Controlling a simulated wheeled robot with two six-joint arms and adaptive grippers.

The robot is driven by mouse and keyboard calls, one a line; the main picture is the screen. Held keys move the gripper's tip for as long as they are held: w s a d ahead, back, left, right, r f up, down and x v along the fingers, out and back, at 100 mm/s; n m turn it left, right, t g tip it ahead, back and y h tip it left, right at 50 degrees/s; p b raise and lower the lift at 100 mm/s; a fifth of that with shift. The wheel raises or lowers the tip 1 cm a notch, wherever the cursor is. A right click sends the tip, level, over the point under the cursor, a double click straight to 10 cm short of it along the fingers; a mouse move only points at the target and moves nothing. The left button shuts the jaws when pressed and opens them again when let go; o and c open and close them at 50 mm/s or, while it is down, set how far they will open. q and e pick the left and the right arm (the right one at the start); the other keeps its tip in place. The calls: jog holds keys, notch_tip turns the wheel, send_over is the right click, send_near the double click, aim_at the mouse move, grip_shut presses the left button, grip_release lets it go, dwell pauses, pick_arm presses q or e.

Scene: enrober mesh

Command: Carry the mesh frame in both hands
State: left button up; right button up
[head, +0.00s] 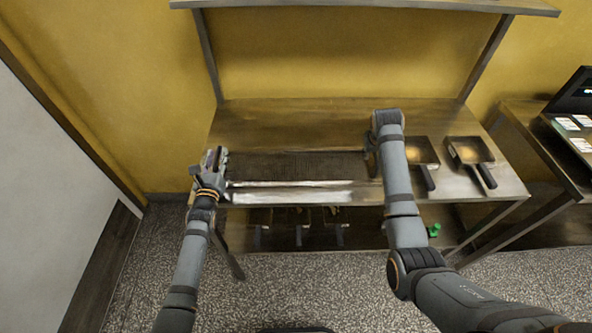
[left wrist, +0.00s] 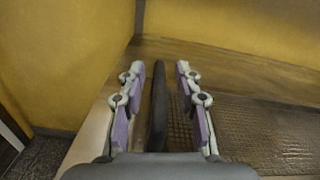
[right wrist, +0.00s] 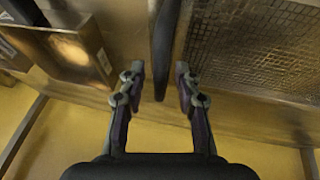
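The mesh frame (head: 295,165) lies on the table, a dark grid between my two arms. Its mesh also shows in the left wrist view (left wrist: 265,130) and the right wrist view (right wrist: 262,45). My left gripper (head: 216,160) is at the frame's left end. In the left wrist view a dark bar (left wrist: 159,105) stands between its open fingers, with gaps on both sides. My right gripper (head: 371,158) is at the right end, partly hidden by its arm. In the right wrist view a dark bar (right wrist: 165,45) lies between its open fingers, with gaps visible.
Two square pans (head: 421,152) (head: 470,150) with handles stand on the table (head: 300,115) right of the frame, one close to my right gripper. A shelf (head: 370,6) spans above. A second table with a dark screen (head: 577,90) stands at right. The tabletop behind the frame is clear.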

pick_arm(q)
jog(key=shift+s, duration=0.1)
jog(key=s, duration=1.2)
jog(key=shift+w, duration=0.1)
pick_arm(e)
jog(key=v, duration=1.2)
